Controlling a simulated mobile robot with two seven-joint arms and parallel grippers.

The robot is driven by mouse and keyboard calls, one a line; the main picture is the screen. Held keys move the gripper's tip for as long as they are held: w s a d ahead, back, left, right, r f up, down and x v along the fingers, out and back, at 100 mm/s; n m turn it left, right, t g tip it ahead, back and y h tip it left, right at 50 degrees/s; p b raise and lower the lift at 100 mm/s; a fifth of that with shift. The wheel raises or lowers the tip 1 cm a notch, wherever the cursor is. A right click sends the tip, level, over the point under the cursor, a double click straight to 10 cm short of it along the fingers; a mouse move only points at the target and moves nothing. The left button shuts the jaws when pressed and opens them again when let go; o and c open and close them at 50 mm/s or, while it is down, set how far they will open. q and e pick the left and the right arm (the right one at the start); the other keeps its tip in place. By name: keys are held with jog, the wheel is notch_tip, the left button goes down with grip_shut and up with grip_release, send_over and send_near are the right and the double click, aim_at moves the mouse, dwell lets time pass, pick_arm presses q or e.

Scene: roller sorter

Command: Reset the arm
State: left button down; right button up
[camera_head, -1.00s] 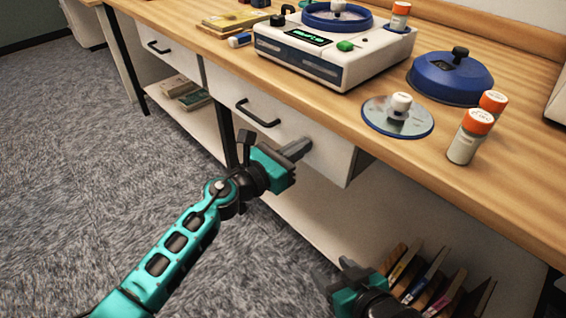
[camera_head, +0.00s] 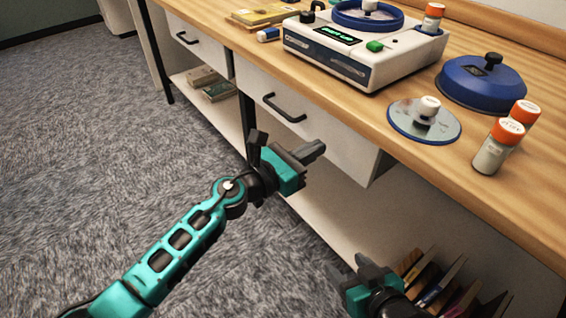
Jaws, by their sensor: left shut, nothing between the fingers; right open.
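My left gripper (camera_head: 309,153) is shut and empty. It hangs in front of the open-sided lower part of the bench, just below the middle drawer (camera_head: 290,115), and does not hold the drawer's handle. My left arm comes up from the lower left. My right gripper (camera_head: 352,270) is open and empty at the bottom of the view, in front of the low shelf. Most of my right arm is out of view.
The wooden bench top (camera_head: 375,118) carries a white roller machine (camera_head: 365,60), a blue lid (camera_head: 482,84), a round disc with a white knob (camera_head: 424,120) and orange-capped bottles (camera_head: 497,146). Books (camera_head: 430,282) stand on the low shelf. Carpet at left is clear.

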pick_arm(q)
jog(key=s+a+n+t+y, duration=0.2)
jog(key=s+a+n+t, duration=0.1)
jog(key=a+n, duration=0.45)
jog(key=s+a+n+t+y, duration=0.2)
jog(key=s+a+n, duration=0.2)
jog(key=a+n, duration=0.3)
jog(key=s+a+f+n+g+y, duration=0.2)
jog(key=s+a+f+n+y, duration=0.35)
jog(key=n, duration=0.95)
jog(key=s+a+f+n+g+y, duration=0.3)
jog(key=s+f+n, duration=0.45)
jog(key=n, duration=0.75)
jog(key=s+a+r+p, duration=0.1)
jog(key=a+r+p, duration=0.2)
jog(key=r+p, duration=0.7)
jog(key=p, duration=0.6)
jog(key=shift+a+r+t, duration=0.35)
jog(key=shift+a+t, duration=0.05)
pick_arm(e)
jog(key=s+d+r+h, duration=0.1)
jog(key=d+r, duration=0.2)
jog(key=r, duration=0.8)
jog(key=shift+s+r, duration=0.25)
jog(key=shift+s, duration=0.1)
pick_arm(q)
jog(key=shift+y, duration=0.25)
pick_arm(e)
jog(key=shift+s+a+f, duration=0.1)
